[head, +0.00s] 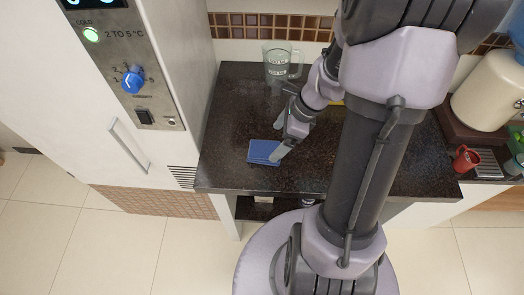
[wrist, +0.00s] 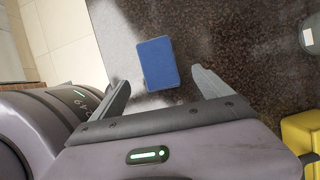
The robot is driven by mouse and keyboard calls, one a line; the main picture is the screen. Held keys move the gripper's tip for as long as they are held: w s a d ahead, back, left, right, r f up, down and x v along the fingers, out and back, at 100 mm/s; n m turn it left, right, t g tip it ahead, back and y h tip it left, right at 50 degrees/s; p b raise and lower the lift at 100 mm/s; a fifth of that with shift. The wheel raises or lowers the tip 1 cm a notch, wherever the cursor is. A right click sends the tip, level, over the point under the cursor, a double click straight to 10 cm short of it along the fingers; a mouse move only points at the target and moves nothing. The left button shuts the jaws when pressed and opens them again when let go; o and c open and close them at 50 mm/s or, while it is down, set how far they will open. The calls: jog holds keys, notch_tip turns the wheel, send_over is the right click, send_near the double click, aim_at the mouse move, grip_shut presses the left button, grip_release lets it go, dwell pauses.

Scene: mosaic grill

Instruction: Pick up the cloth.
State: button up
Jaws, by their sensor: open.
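The cloth (head: 264,152) is a small blue rectangle lying flat on the dark speckled counter (head: 232,110), near its front edge. It also shows in the wrist view (wrist: 158,63), beyond the fingertips and roughly between their lines. My gripper (head: 279,140) is open above the counter, just to the right of the cloth in the head view.
A clear glass jug (head: 281,62) stands at the back of the counter. A white fridge (head: 165,60) borders the left. A yellow object (wrist: 301,140) is at the right in the wrist view. A red mug (head: 466,158) stands far right. Counter left of the jug is clear.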

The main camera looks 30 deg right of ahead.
aim_at(267, 149)
jog(key=b+x, duration=0.1)
jog(key=x, duration=0.1)
jog(key=b+x, duration=0.1)
jog(key=x, duration=0.1)
jog(key=b+x, duration=0.1)
jog(key=x, duration=0.2)
jog(key=shift+a+r, duration=0.15)
jog(key=shift+a, duration=0.1)
jog(key=shift+r, duration=0.1)
jog(key=shift+c, duration=0.4)
